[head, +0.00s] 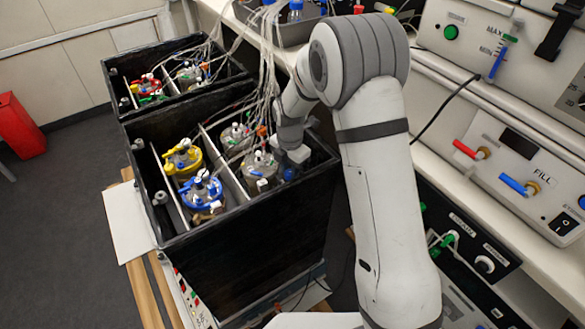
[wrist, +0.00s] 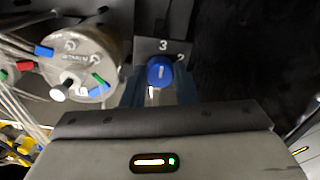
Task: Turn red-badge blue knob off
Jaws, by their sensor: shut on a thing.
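A blue knob (wrist: 160,72) with a pale line on its top sits in the wrist view beside a dark plate (wrist: 172,46) marked with numbers. In the head view the knob (head: 289,174) shows small at the right inner side of the near black box. My gripper (wrist: 160,94) reaches to the knob and is shut on it; its body fills the bottom of the wrist view. In the head view my gripper (head: 291,160) points down over the knob. I cannot make out a red badge on it.
A grey-lidded vessel (wrist: 85,62) with tubes stands close left of the knob. The near black box (head: 245,262) also holds yellow-lidded (head: 182,157) and blue-lidded (head: 201,190) vessels. Loose tubes (head: 263,75) hang beside my arm. A bench with control panels (head: 530,160) stands right.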

